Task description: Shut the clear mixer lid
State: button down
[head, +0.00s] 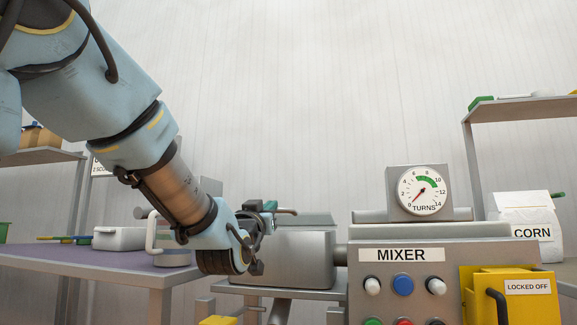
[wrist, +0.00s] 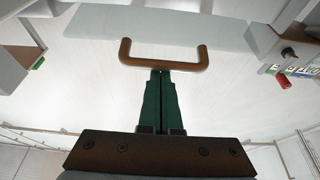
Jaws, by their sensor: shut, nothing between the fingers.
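The mixer tank (head: 305,262) is a grey metal box behind and left of the panel marked MIXER. In the wrist view the clear lid (wrist: 160,22) is a pale see-through sheet across the top. Its brown U-shaped handle (wrist: 185,66) hangs from its edge, and a handle end (head: 287,211) shows by my gripper in the head view. My gripper (wrist: 160,73) has green fingers, shut together and empty, with the tips at the handle's bar; I cannot tell if they touch. In the head view my gripper (head: 270,206) is over the tank's left end. The lid's angle is unclear there.
The control panel (head: 400,285) has several buttons and a TURNS dial (head: 423,190) on top. A yellow LOCKED OFF box (head: 515,295) is at right, near a CORN bag (head: 527,225). A purple-topped table (head: 90,260) with a white tray (head: 118,238) is at left.

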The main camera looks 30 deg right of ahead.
notch_tip(320, 180, down, 5)
jog(key=b, duration=0.5)
jog(key=shift+s+a+b, duration=0.15)
jog(key=shift+b, duration=0.15)
jog(key=shift+f, duration=0.1)
